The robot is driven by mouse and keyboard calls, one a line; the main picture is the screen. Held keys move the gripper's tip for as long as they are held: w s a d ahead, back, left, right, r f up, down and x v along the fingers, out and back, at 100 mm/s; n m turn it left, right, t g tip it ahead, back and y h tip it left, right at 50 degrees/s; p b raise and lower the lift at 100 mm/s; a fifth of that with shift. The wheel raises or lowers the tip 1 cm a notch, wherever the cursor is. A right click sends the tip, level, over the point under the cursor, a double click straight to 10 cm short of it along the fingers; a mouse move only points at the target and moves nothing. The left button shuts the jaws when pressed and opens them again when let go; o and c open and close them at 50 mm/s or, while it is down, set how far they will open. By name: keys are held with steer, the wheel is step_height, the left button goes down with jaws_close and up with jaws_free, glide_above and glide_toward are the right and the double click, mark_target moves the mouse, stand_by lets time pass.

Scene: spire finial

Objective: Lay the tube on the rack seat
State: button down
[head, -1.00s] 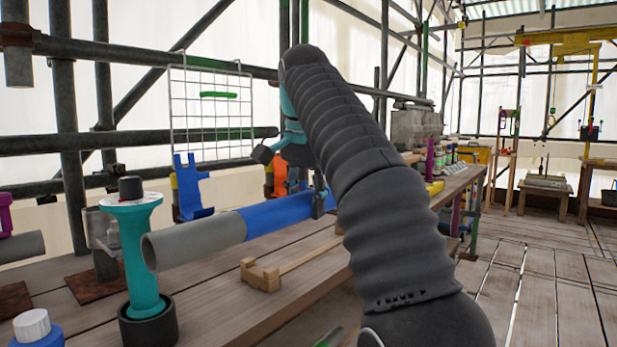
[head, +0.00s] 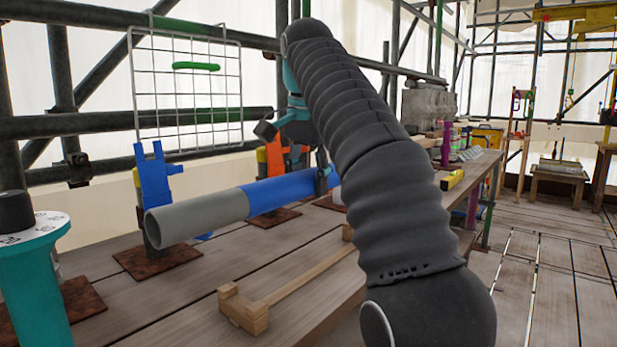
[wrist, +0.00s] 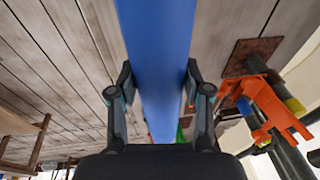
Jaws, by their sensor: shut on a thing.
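The tube (head: 200,217) is long, with a grey near part and a blue far part. My gripper (head: 325,180) is shut on the blue part and holds the tube roughly level above the bench. In the wrist view, the fingers of my gripper (wrist: 157,88) sit on both sides of the blue tube (wrist: 158,40). A low wooden rack (head: 305,285) with a notched end block lies on the bench, below and to the right of the tube's grey end. Its far end is partly hidden by my arm. I cannot tell for certain which part is the seat.
A blue bracket (head: 154,185) stands behind the tube's grey end, and an orange bracket (head: 275,160) stands further along. A teal post (head: 35,285) is at the near left. A wire grid (head: 190,85) hangs behind. The bench front (head: 130,310) is bare.

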steer(key=shift+s, duration=0.1)
steer(key=shift+f, duration=0.15)
steer(key=shift+s+f+b+x, duration=0.1)
steer(key=shift+s+b+x, duration=0.4)
steer(key=shift+b+x, duration=1.45)
steer(key=shift+s+f+b+x, duration=0.1)
steer(key=shift+s+b+x, duration=0.35)
steer(key=shift+b+x, duration=1.45)
steer(key=shift+s+f+b+x, duration=0.15)
steer(key=shift+s+b+x, duration=0.35)
steer(key=shift+b+x, duration=1.4)
steer(key=shift+w+f+p, duration=0.15)
steer(key=shift+f+p, duration=0.45)
steer(key=shift+f, duration=0.05)
steer(key=shift+c, duration=2.1)
jaws_free()
steer(key=shift+o, duration=0.3)
steer(key=shift+f, duration=0.15)
